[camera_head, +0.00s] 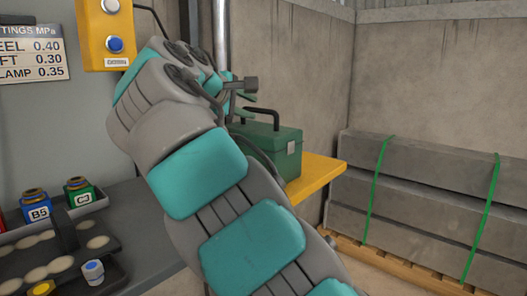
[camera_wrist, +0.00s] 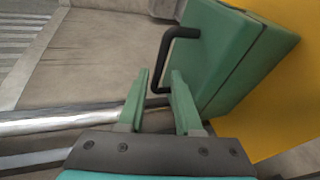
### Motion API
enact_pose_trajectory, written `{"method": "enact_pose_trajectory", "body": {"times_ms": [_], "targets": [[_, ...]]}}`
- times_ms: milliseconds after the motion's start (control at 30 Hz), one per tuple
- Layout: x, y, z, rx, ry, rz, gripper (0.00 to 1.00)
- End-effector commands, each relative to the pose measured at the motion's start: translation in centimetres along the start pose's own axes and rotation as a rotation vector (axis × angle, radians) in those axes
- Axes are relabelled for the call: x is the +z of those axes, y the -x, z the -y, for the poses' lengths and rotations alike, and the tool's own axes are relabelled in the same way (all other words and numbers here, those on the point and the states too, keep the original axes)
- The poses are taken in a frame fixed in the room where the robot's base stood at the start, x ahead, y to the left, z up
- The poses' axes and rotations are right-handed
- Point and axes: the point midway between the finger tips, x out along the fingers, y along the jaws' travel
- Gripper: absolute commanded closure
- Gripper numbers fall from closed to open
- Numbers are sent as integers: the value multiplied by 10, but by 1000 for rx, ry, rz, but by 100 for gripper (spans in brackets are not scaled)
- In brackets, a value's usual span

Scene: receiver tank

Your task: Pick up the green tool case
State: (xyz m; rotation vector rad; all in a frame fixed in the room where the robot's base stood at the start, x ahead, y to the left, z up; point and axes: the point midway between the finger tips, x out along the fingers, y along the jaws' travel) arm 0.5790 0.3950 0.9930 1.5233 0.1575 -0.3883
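The green tool case (camera_head: 285,152) stands upright on a yellow surface (camera_head: 322,172), partly hidden behind my arm in the head view. Its black handle (camera_head: 278,112) is on top. In the wrist view the case (camera_wrist: 225,50) is at the upper right, with its handle (camera_wrist: 163,60) sticking out to the left. My gripper (camera_wrist: 160,75) is open, its two green fingers pointing at the handle. The handle bar shows between the fingertips in that view; I cannot tell whether it lies inside them. In the head view my gripper (camera_head: 242,92) is just above and left of the case.
Grey slabs (camera_head: 420,205) with green straps lie on a wooden pallet at the right. At the left, a dark tray (camera_head: 60,250) and small coloured bottles (camera_head: 80,190) stand on a grey bench. A yellow button box (camera_head: 105,38) hangs above. A metal pipe (camera_head: 221,35) stands behind my arm.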

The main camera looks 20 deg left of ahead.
Motion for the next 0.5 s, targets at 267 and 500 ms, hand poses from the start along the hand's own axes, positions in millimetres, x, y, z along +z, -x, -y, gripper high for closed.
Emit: {"method": "enact_pose_trajectory", "body": {"times_ms": [267,500], "targets": [[-1,-23,1,-3,-2,0,66],[-2,-54,1,-2,-1,0,66]]}}
